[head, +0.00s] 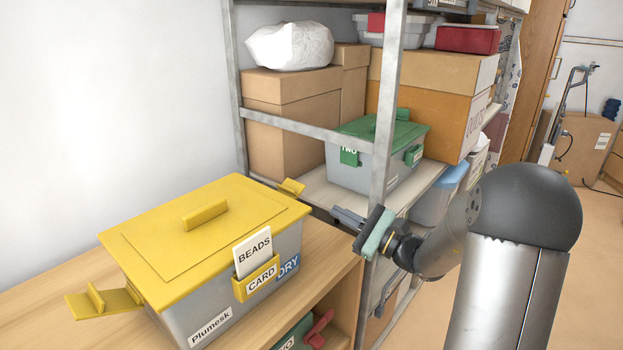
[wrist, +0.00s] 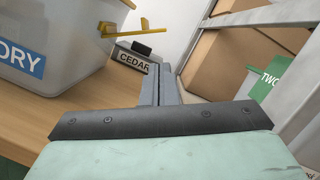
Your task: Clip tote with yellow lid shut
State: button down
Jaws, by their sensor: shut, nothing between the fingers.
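The grey tote with the yellow lid (head: 205,225) stands on a wooden bench top, and the lid lies on it. One yellow clip (head: 105,300) sticks outward at the tote's left end. The other yellow clip (head: 291,187) sticks outward at its right end; it also shows in the wrist view (wrist: 132,31). A BEADS card (head: 252,254) stands in a yellow holder on the front. My gripper (head: 345,214) is shut and empty, right of the tote and apart from it. In the wrist view its fingertips (wrist: 157,72) point toward a CEDAR label.
A metal shelf post (head: 387,110) rises close beside my gripper. The rack behind holds a green-lidded tote (head: 385,165) and cardboard boxes (head: 290,110). A dark grey box labelled CEDAR (wrist: 133,58) sits beyond the tote. The bench (head: 325,240) is bare between tote and gripper.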

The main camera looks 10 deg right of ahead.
jog(key=shift+w, duration=0.45)
jog(key=shift+a+r, duration=0.2)
jog(key=shift+a, duration=0.1)
jog(key=x, duration=0.9)
